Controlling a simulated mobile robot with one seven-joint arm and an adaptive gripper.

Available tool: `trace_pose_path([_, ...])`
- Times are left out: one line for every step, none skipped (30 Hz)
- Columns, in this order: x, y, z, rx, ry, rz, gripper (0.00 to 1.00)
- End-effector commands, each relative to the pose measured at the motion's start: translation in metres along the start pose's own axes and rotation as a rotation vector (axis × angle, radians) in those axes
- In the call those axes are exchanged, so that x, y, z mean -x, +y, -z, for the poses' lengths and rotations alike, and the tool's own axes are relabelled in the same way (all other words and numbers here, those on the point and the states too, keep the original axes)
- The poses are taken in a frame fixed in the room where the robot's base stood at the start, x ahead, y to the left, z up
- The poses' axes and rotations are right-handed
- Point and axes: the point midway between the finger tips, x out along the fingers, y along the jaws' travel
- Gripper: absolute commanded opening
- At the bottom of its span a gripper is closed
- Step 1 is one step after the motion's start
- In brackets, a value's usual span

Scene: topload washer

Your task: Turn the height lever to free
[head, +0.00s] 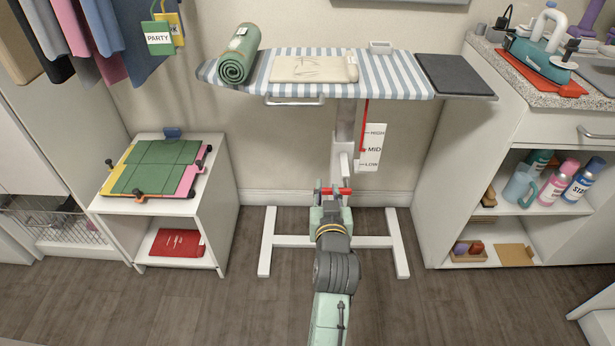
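An ironing board (405,83) with a blue-and-white striped cover stands against the wall on a white column and a wide white base (403,240). A white card (372,165) beside the column reads HIGH, MID and LOW. A red strip (364,115) hangs down along it to about MID. A red bar (345,191), which looks like the height lever, shows low on the column. My gripper (333,187) is at this bar, seen from behind. My arm hides much of it, so I cannot tell whether the fingers touch it or are closed. No FREE marking is readable.
A green rolled towel (238,55) and a beige folded cloth (305,69) lie on the board. A white shelf unit (220,200) stands left, and a counter with open shelves (450,190) stands right. Floor is clear on both sides of my arm.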

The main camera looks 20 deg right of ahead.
Motion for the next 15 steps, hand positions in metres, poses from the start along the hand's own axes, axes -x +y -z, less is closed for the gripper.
trace_pose_path([0.002, 0.010, -0.007, -0.002, -0.019, -0.018, 0.16])
trace_pose_path([0.001, 0.013, -0.009, -0.003, -0.026, -0.023, 0.14])
trace_pose_path([-0.001, 0.015, -0.011, -0.003, -0.030, -0.026, 0.11])
trace_pose_path([-0.003, 0.015, -0.011, -0.004, -0.031, -0.026, 0.09])
trace_pose_path([-0.006, 0.015, -0.011, -0.004, -0.031, -0.025, 0.07])
trace_pose_path([-0.011, 0.014, -0.011, -0.004, -0.030, -0.024, 0.05])
trace_pose_path([-0.016, 0.014, -0.010, -0.005, -0.030, -0.023, 0.03])
trace_pose_path([-0.021, 0.014, -0.010, -0.005, -0.029, -0.023, 0.01])
trace_pose_path([-0.029, 0.014, -0.010, -0.005, -0.029, -0.022, 0.00])
trace_pose_path([-0.036, 0.014, -0.010, -0.005, -0.028, -0.022, 0.00])
trace_pose_path([-0.042, 0.014, -0.010, -0.005, -0.028, -0.022, 0.00])
trace_pose_path([-0.051, 0.014, -0.009, -0.004, -0.028, -0.021, 0.00])
trace_pose_path([-0.058, 0.014, -0.010, -0.004, -0.029, -0.022, 0.00])
trace_pose_path([-0.065, 0.014, -0.010, -0.004, -0.027, -0.022, 0.00])
trace_pose_path([-0.073, 0.014, -0.010, -0.004, -0.028, -0.021, 0.00])
